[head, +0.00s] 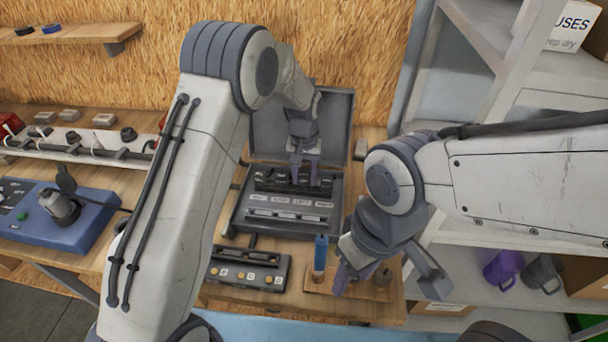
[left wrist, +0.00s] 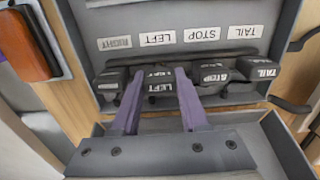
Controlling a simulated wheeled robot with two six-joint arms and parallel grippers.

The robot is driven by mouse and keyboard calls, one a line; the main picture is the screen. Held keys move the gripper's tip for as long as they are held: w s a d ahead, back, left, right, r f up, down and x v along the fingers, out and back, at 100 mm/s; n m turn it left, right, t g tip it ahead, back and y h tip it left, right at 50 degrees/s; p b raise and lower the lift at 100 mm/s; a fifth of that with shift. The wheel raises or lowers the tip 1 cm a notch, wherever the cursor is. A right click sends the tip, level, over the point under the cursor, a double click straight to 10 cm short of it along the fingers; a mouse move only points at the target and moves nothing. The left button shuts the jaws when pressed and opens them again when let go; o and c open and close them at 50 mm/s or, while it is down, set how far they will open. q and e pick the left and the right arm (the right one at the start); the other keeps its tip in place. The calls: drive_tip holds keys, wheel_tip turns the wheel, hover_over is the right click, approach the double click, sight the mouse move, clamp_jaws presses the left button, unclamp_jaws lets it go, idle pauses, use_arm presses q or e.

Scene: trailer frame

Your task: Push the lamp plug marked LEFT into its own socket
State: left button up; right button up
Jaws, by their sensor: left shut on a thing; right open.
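In the left wrist view a dark plug (left wrist: 162,90) marked LEFT sits between the two purple-grey fingers of my left gripper (left wrist: 160,100), which is shut on it. Just behind it is a dark block (left wrist: 155,73), also marked LEFT. Whether the two touch or are joined I cannot tell. In the head view my left gripper (head: 304,178) reaches down into an open grey case (head: 236,218), at a row of dark blocks. My right gripper (head: 390,278) is open and empty, with its fingers spread, to the front right of the case.
Dark blocks marked STOP (left wrist: 213,73) and TAIL (left wrist: 258,69) stand close beside the plug. A label strip (left wrist: 180,37) lies beyond. A small grey box (head: 250,268) and a wooden block with a blue cylinder (head: 320,256) stand in front of the case. White shelves (head: 490,195) stand right.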

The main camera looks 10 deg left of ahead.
use_arm(q)
drive_tip(key=shift+f, duration=0.6)
idle(0.5)
drive_tip(key=o, duration=1.2)
drive_tip(key=shift+o, duration=0.2)
drive_tip(key=shift+r, duration=0.15)
drive_tip(key=shift+r+p, duration=2.6)
drive_tip(key=shift+r, duration=0.8)
